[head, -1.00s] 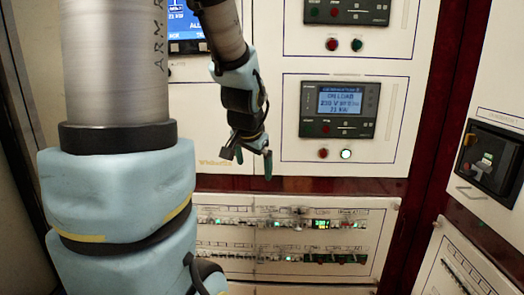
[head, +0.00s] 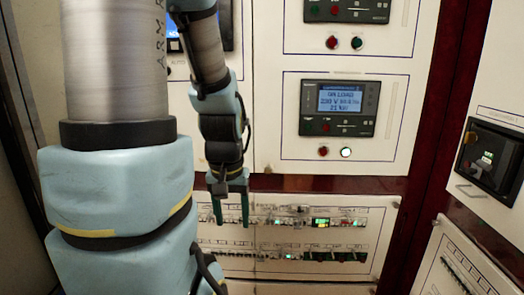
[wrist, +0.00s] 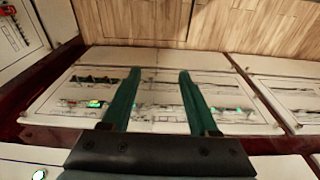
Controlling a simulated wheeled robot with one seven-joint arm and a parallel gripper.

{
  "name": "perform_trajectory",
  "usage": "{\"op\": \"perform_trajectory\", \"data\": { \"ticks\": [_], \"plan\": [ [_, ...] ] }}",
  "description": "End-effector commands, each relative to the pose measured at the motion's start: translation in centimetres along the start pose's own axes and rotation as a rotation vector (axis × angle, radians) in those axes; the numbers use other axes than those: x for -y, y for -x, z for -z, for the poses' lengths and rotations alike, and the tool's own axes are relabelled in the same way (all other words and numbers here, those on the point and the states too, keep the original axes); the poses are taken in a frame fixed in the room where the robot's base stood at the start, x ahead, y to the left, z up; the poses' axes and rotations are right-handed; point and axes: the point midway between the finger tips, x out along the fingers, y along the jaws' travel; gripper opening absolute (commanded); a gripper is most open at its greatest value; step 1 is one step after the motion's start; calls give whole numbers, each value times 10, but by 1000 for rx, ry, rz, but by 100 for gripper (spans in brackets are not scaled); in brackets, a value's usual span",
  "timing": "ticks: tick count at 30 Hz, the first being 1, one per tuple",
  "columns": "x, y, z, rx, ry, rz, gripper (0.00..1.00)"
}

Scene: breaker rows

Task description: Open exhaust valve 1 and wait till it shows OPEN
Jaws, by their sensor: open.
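My gripper (head: 231,216) hangs fingers down in the head view, in front of the left part of the breaker panel (head: 300,268). Its two green fingers are apart with nothing between them. The wrist view also shows the open fingers (wrist: 158,73) over the same panel (wrist: 150,116), which has two rows of small switches and lit indicators. I cannot tell whether the fingertips touch the panel. The panel's labels are too small to read, so I cannot pick out exhaust valve 1 or an OPEN indication. The fingers hide part of the upper row.
A generator display (head: 340,100) reading "ON LOAD" sits above the breaker panel, with a red button (head: 323,151) and a lit white-green button (head: 346,152) below it. A side cabinet with a black breaker (head: 488,160) stands at the right. A wooden floor (wrist: 200,20) shows in the wrist view.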

Motion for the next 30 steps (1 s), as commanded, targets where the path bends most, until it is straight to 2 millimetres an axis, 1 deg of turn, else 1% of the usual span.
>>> {"op": "perform_trajectory", "data": {
  "ticks": [1,2,15,30],
  "plan": [
    [0,0,0,0,0,0,54],
    [0,0,0,-1,-1,0,50],
    [0,0,0,-1,-1,0,1],
    [0,0,0,-1,-1,0,0]
  ]
}}
